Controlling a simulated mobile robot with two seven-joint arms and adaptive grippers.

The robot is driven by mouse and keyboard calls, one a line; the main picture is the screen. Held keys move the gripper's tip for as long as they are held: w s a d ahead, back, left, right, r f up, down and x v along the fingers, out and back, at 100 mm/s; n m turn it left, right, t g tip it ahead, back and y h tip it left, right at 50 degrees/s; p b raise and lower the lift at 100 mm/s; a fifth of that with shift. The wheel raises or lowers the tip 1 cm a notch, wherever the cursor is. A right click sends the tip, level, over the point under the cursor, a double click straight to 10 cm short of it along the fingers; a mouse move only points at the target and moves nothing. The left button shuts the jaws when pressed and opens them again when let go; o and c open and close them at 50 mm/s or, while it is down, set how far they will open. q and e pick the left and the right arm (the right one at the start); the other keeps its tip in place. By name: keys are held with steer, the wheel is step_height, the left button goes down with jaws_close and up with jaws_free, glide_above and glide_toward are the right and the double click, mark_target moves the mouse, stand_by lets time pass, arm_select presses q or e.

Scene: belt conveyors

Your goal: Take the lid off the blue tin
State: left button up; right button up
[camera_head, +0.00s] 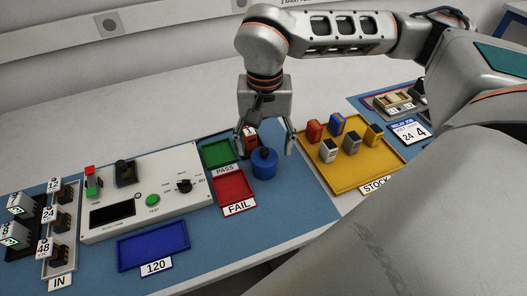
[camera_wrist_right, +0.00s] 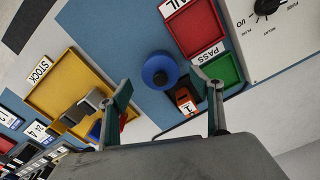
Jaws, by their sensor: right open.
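The blue tin (camera_head: 264,168) stands upright on the blue mat beside the red FAIL tray. A dark round knob (camera_head: 265,154) shows at the centre of its blue top, so the lid looks to be on. In the right wrist view the tin (camera_wrist_right: 160,71) is seen from above with its dark knob. My right gripper (camera_head: 265,147) points down with its fingers spread, one on each side of the tin's top in the head view. It is open and holds nothing. Whether the fingers touch the tin cannot be told. My left gripper is not in view.
A small orange block (camera_wrist_right: 185,101) stands close to the tin, near the green PASS tray (camera_head: 219,152). The red FAIL tray (camera_head: 234,186) is left of the tin. The yellow STOCK tray (camera_head: 349,178) with several blocks lies right. A white tester panel (camera_head: 150,195) is further left.

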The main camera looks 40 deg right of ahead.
steer(key=shift+f, duration=0.95)
steer(key=c, duration=1)
